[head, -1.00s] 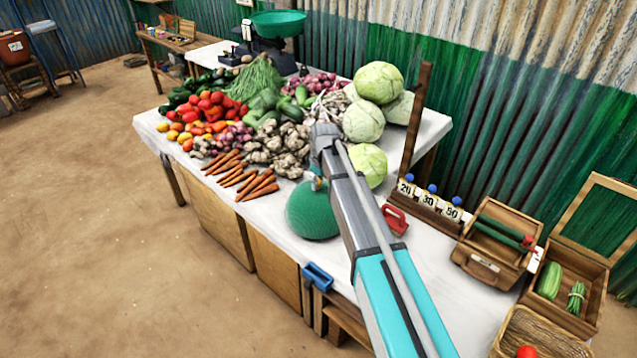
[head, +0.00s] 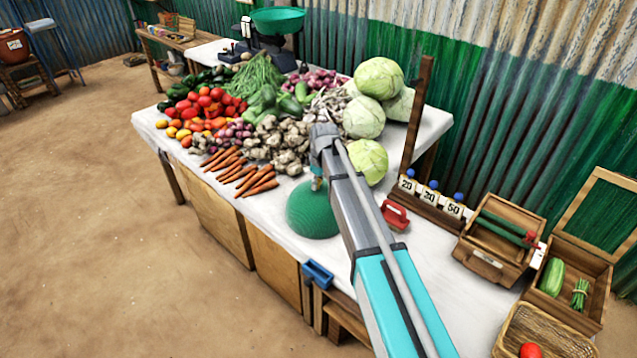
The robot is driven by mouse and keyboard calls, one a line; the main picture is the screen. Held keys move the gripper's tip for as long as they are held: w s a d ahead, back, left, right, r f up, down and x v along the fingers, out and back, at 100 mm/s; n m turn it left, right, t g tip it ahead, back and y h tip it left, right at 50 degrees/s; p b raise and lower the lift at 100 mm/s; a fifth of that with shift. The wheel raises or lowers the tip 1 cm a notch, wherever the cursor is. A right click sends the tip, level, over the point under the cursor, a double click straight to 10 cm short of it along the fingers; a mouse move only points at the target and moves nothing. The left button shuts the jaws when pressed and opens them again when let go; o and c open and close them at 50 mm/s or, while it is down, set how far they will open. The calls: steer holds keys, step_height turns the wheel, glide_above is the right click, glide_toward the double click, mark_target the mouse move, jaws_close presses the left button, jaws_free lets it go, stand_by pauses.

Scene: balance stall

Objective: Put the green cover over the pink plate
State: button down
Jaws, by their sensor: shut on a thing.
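The green cover (head: 312,212) is a ribbed dome. It is at the front edge of the white-topped stall table (head: 265,222), right of the carrots. My gripper (head: 318,176) is directly above the dome, at its small knob, and is shut on it. My arm hides the right side of the dome and much of the gripper. I cannot tell whether the dome's rim rests on the table or hangs just above it. I see no pink plate; whatever is under the dome or behind my arm is hidden.
Carrots (head: 240,175), ginger (head: 280,145) and cabbages (head: 378,82) crowd the table behind the dome. A red-handled item (head: 395,216), number cards (head: 430,196) and a wooden box (head: 497,240) stand to the right. A blue holder (head: 317,275) is at the front edge.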

steer(key=shift+c, duration=1.6)
jaws_free()
steer(key=o, duration=0.3)
steer(key=shift+r, duration=0.1)
steer(key=shift+r+p, duration=3.45)
steer(key=shift+p, duration=0.1)
steer(key=s+d+m, duration=0.4)
steer(key=s+d, duration=0.3)
steer(key=s, duration=0.1)
steer(key=s+d+m, duration=0.4)
steer(key=s+d, duration=0.4)
steer(key=s, duration=0.1)
steer(key=s+d+m+h, duration=0.1)
steer(key=s+d+m, duration=0.3)
steer(key=s+d, duration=0.4)
steer(key=shift+s+d+f+m+g, duration=0.1)
steer(key=shift+s+d+m+g, duration=0.05)
steer(key=shift+s+m+g, duration=0.2)
